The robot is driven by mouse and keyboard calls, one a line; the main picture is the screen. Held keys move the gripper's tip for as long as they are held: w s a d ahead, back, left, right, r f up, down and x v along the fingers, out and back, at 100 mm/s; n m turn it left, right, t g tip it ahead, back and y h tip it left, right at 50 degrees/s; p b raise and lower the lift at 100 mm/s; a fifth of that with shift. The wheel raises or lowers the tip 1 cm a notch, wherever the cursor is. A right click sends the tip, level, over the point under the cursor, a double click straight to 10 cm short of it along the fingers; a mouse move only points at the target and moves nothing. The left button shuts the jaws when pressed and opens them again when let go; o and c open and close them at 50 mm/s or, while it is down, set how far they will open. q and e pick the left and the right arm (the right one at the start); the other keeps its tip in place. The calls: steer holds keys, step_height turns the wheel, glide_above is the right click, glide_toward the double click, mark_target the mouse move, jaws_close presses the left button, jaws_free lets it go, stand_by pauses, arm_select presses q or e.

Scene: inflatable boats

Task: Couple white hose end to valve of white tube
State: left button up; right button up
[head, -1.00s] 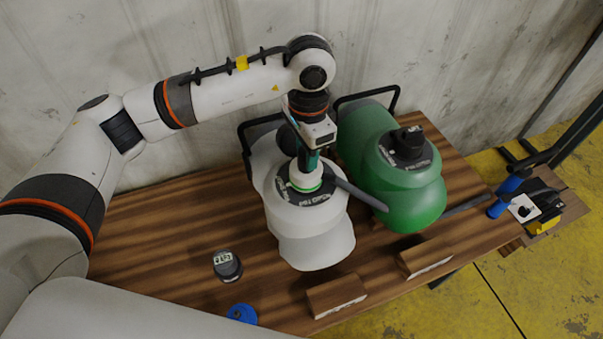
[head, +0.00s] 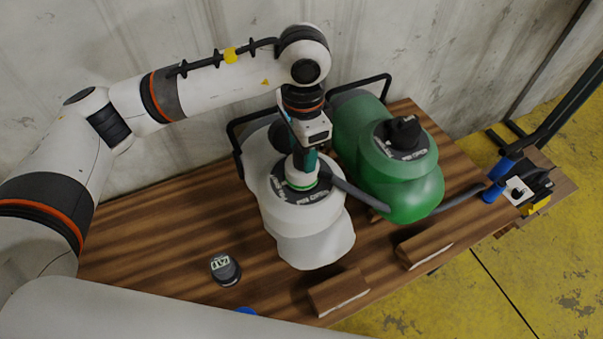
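The white tube (head: 310,240) lies on the wooden table, its valve on top inside a dark printed ring (head: 322,199). My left gripper (head: 302,170) points down right over that valve. A white hose end with a green band (head: 300,184) sits under its fingers, at the valve. The grey hose (head: 352,188) runs from there to the right, in front of the green tube. The fingers seem closed around the hose end, though the wrist hides part of them. I cannot tell whether the end is seated in the valve. My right gripper is not in view.
The green tube (head: 400,180) with a black valve cap (head: 402,131) lies to the right. A dark cap (head: 225,268) and a blue item (head: 246,310) are at front left. Two wooden blocks (head: 339,292) (head: 423,251) line the front edge. A blue-handled pump (head: 497,180) stands at right.

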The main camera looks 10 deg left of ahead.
arm_select(q)
steer(key=shift+r, duration=0.1)
step_height(320, 180, up, 12)
steer(key=shift+f+b, duration=0.1)
steer(key=shift+b, duration=0.55)
stand_by(0.5)
